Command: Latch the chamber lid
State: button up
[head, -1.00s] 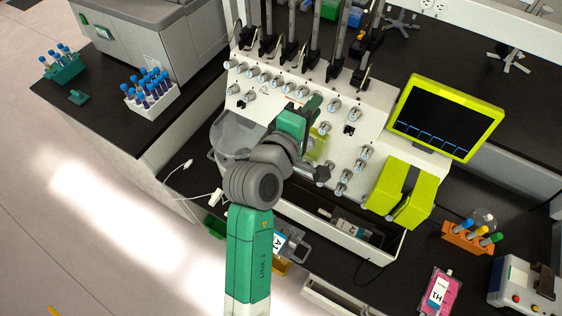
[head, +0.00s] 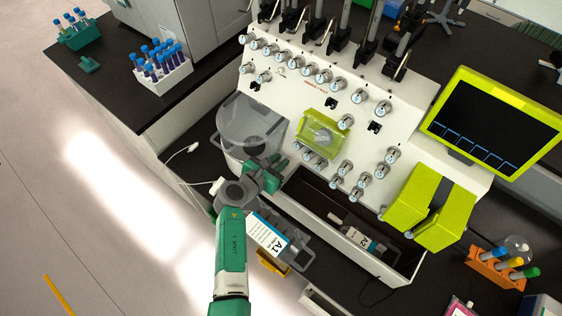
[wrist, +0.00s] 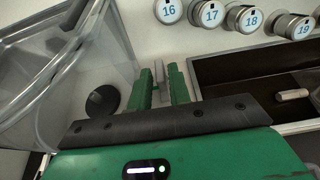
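The chamber with its clear lid (head: 250,120) is at the left of the white machine, a rounded see-through vessel with a grey rim. The lid looks lowered over it; I cannot tell whether it is fully seated. Its clear wall (wrist: 60,75) fills the left of the wrist view. My gripper (head: 272,172) is low at the chamber's right front side. In the wrist view its two green fingers (wrist: 161,85) stand apart, either side of a small grey upright tab (wrist: 158,75) near the white panel. I cannot tell whether they touch it.
Several numbered knobs (wrist: 210,13) line the panel above my gripper. A yellow-green box (head: 322,135) is mounted on the panel. An open dark tray (head: 340,205) lies to the right.

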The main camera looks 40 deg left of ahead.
jog(key=shift+w+a+f, duration=0.1)
jog(key=shift+w+f, duration=0.1)
jog(key=shift+w, duration=0.4)
grip_shut()
jog(key=shift+a+f+m+h+b, duration=0.1)
jog(key=shift+f+m+h+b, duration=0.05)
jog(key=shift+m+h+b, duration=0.35)
jog(key=shift+m+h, duration=0.3)
grip_release()
jog(key=p+v, duration=0.2)
jog(key=v, duration=0.6)
